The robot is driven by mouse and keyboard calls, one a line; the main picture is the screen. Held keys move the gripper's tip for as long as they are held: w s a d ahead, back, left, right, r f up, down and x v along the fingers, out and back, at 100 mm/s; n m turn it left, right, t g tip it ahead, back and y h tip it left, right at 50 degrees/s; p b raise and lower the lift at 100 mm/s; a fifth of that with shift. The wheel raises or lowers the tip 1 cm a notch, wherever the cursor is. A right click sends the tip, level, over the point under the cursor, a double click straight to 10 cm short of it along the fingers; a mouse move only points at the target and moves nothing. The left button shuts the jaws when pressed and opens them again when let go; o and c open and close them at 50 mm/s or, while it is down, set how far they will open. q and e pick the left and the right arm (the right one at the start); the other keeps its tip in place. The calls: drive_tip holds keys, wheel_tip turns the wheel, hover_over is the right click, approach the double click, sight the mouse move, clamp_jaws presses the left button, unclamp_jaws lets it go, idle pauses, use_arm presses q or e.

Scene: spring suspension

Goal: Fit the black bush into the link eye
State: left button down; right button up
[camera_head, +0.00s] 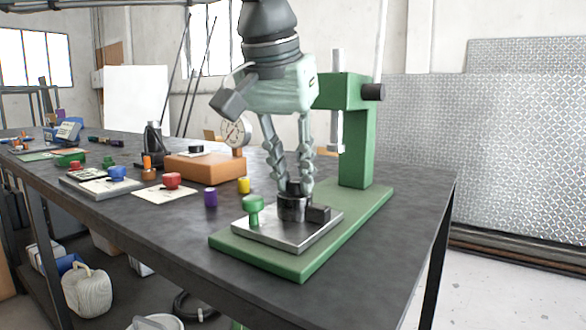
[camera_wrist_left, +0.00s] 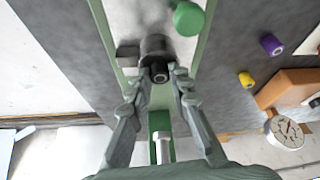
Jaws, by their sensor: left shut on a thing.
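My left gripper (camera_head: 293,189) reaches down from above, its two fingers on either side of the small black bush (camera_head: 294,187). In the left wrist view the bush (camera_wrist_left: 159,74) shows as a dark ring between the fingertips (camera_wrist_left: 160,78), shut on it. The link eye (camera_head: 291,208) is a dark round ring on the metal plate of the green press. The bush is right over the link eye, its lower end at or just inside the top. I cannot tell how deep it sits. The link eye (camera_wrist_left: 156,46) also shows in the wrist view.
A green knob (camera_head: 253,208) and a dark block (camera_head: 318,213) flank the link eye on the metal plate (camera_head: 280,240). The green press column (camera_head: 356,140) stands behind. Purple (camera_head: 211,197) and yellow (camera_head: 243,185) bushes and an orange block with a dial gauge (camera_head: 236,133) stand to the left.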

use_arm(q)
drive_tip(key=shift+f, duration=0.1)
drive_tip(key=c, duration=1.4)
unclamp_jaws()
use_arm(e)
drive_tip(key=shift+s+d, duration=0.1)
drive_tip(key=shift+s, duration=0.1)
drive_tip(key=shift+r, duration=0.1)
use_arm(q)
wheel_tip(320, 180, up, 2)
drive_tip(key=shift+s+p, duration=0.1)
drive_tip(key=shift+p, duration=0.25)
drive_tip(key=v, duration=1.1)
drive_tip(key=shift+p, duration=0.4)
use_arm(e)
drive_tip(key=shift+a+x, duration=0.15)
drive_tip(key=shift+x, duration=0.75)
drive_tip(key=shift+a+x, duration=0.15)
drive_tip(key=shift+x, duration=0.8)
use_arm(q)
drive_tip(key=shift+s, duration=0.1)
use_arm(e)
drive_tip(key=shift+s+a, duration=0.15)
use_arm(q)
drive_tip(key=shift+s, duration=0.1)
use_arm(e)
drive_tip(key=shift+s, duration=0.1)
